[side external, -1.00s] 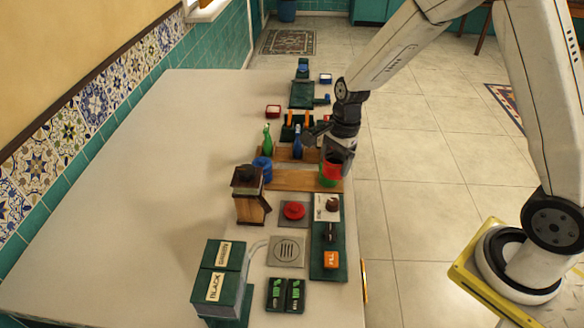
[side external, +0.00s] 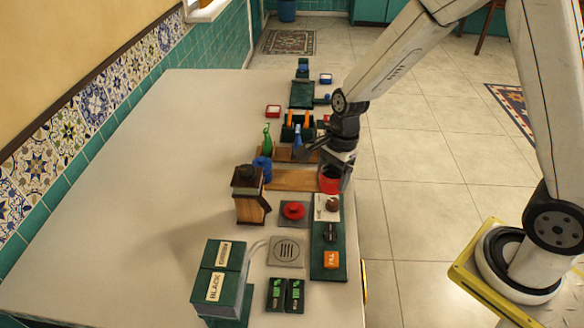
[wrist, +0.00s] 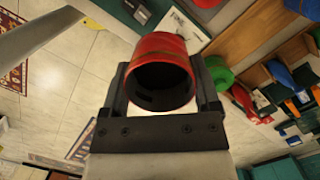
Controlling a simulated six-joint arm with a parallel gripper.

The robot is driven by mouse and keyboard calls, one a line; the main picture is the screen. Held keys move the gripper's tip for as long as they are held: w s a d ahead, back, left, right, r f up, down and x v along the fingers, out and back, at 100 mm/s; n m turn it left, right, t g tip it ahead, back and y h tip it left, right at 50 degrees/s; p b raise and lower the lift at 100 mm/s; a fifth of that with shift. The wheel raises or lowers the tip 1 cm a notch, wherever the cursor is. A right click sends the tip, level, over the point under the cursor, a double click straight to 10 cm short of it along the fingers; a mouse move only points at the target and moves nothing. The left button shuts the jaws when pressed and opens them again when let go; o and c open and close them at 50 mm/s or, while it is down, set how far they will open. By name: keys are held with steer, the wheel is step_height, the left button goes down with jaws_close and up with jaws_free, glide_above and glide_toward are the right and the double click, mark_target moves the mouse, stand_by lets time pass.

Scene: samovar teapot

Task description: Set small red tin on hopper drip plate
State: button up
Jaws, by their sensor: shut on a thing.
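The small red tin (side external: 330,180) is held in my gripper (side external: 338,160) at the right end of the wooden board, close over the table. In the wrist view the tin (wrist: 160,68) sits between the two fingers of my gripper (wrist: 163,95), its dark open end facing the camera. I cannot tell whether its underside touches the board. A grey slotted plate (side external: 287,251), which looks like the drip plate, lies nearer the camera, beside the labelled green boxes (side external: 220,272). It is bare.
A wooden dispenser (side external: 249,198) stands left of a grey plate with a red disc (side external: 293,211). A dark green panel (side external: 329,268) with controls runs along the right edge. A blue cup (side external: 263,168) and bottles stand behind. The table's left side is clear.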

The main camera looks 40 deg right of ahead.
steer(key=s+a, duration=0.8)
steer(key=s, duration=0.5)
steer(key=shift+a, duration=0.35)
glide_above(288, 252)
steer(key=s, duration=0.1)
steer(key=f, duration=0.8)
steer(key=shift+d+f, duration=0.15)
steer(key=shift+d, duration=0.05)
steer(key=shift+w+a+f, duration=0.15)
steer(key=shift+w+f, duration=0.3)
steer(key=shift+f, duration=0.1)
